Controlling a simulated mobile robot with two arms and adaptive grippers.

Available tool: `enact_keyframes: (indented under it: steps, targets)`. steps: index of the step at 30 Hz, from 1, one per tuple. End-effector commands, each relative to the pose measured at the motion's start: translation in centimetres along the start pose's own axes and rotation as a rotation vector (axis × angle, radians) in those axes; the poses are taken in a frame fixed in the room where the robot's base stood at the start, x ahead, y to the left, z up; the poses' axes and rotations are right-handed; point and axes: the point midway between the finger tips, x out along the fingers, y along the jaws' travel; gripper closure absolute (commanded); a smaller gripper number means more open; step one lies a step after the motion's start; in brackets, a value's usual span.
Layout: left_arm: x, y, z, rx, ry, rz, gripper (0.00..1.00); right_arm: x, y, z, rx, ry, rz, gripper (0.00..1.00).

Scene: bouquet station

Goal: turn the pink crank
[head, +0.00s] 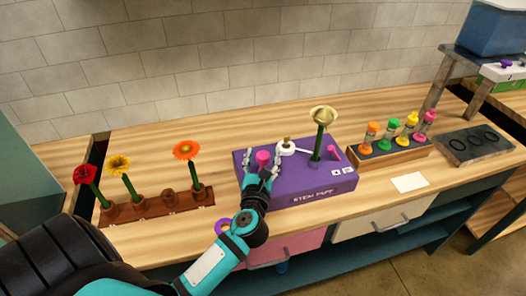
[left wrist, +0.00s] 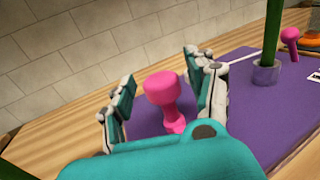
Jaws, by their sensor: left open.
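A purple box (head: 320,187) with lettering on its front stands on the wooden counter. A pink knob-like handle (head: 263,158) stands upright at its left. A smaller pink handle (head: 332,151) is at its right, also in the left wrist view (left wrist: 290,38). I cannot tell which one is the crank. My left gripper (head: 262,160) is open, with its fingers on either side of the left pink handle. In the left wrist view, this handle (left wrist: 163,100) stands between the spread fingers, with gaps visible on both sides. My right gripper is not in view.
A cream flower (head: 323,116) on a green stem stands in the box, beside a white part (head: 287,147). A brown rack (head: 157,207) with flowers is left. A wooden holder (head: 390,151) with colored bottles is right, before a dark tray (head: 474,146).

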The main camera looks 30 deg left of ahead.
Motion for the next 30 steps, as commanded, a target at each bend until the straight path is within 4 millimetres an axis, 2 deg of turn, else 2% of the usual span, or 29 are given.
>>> enact_keyframes:
  steps: [3,11,14,24,30]
  targets:
    - [0.64,0.01,0.03,-0.001,0.000,0.000,0.43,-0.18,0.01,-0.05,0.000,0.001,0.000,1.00]
    - [0.77,0.01,-0.03,-0.001,0.001,0.000,0.43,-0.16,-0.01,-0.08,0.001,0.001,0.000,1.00]
    - [0.76,0.01,-0.03,-0.001,0.001,0.000,0.54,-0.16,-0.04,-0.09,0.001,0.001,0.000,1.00]
    - [0.73,0.01,-0.02,-0.001,0.000,0.000,0.98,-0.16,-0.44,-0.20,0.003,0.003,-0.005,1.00]
    - [0.72,0.01,-0.04,0.000,0.001,-0.001,1.00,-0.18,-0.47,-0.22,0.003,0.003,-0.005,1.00]
